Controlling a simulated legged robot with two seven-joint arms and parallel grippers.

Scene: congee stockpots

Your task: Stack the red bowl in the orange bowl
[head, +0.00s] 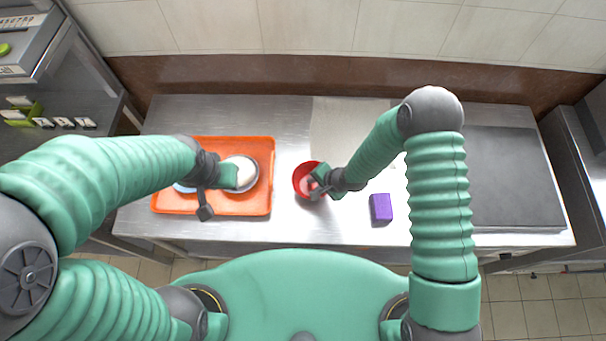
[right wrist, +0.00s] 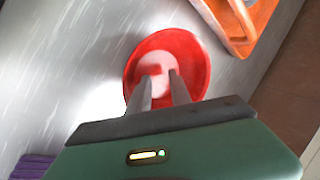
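The red bowl (head: 299,172) stands on the metal table near the middle in the head view. In the right wrist view the red bowl (right wrist: 194,62) shows a pale patch at its bottom. My right gripper (head: 316,186) is at the bowl's right side. In the right wrist view, its two fingers (right wrist: 162,78) are apart with a gap between them and reach over the bowl's inside; contact is unclear. My left gripper (head: 222,192) is above the orange tray-like piece (head: 258,204); its finger state is unclear. I cannot make out a separate orange bowl.
A pale round dish (head: 246,172) sits on the orange piece, partly behind my left gripper, with a bluish item (head: 184,188) beside it. A purple block (head: 381,208) stands right of the red bowl. A dark flat plate (head: 510,180) covers the table's right end.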

